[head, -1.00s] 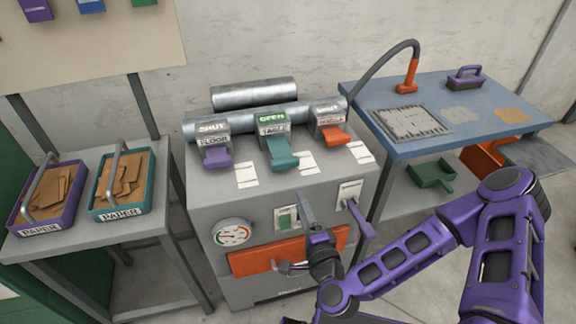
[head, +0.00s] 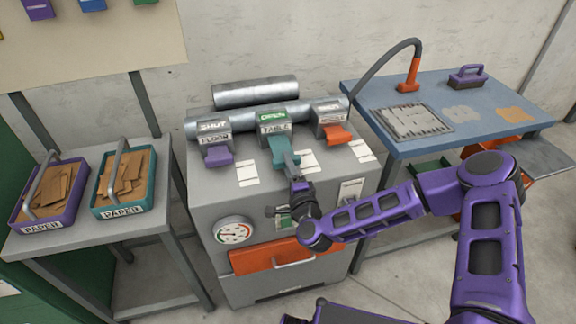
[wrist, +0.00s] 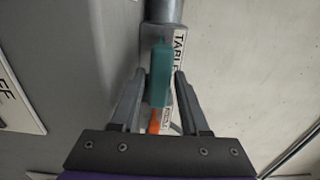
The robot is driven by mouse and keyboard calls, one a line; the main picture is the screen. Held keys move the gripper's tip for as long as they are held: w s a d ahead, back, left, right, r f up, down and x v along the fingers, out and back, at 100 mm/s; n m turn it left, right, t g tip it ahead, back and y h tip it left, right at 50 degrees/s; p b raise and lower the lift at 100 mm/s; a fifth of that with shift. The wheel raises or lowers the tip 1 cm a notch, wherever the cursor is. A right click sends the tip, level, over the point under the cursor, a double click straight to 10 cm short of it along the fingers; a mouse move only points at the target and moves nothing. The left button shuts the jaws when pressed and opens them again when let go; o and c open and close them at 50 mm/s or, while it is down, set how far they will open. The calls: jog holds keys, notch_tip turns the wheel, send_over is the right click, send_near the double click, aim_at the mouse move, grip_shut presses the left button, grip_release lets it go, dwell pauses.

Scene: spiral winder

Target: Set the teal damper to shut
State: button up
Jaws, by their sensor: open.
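The teal damper handle (head: 280,147) sits in the middle of three dampers on top of the grey machine. Its green sign (head: 273,115) reads OPEN, above a label reading TABLE. My gripper (head: 287,160) is just in front of the teal handle, partly covering its lower end. In the wrist view the teal handle (wrist: 160,78) stands between the two spread fingers of my gripper (wrist: 160,80), with a gap visible on each side. I cannot tell whether either finger touches it.
A purple damper (head: 218,154) reading SHUT is to the left, and an orange damper (head: 337,134) is close on the right. A horizontal pipe (head: 200,126) runs behind them. A gauge (head: 234,231) and orange drawer (head: 250,262) are on the machine's front.

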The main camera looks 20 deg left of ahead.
grip_shut()
dwell(1.4)
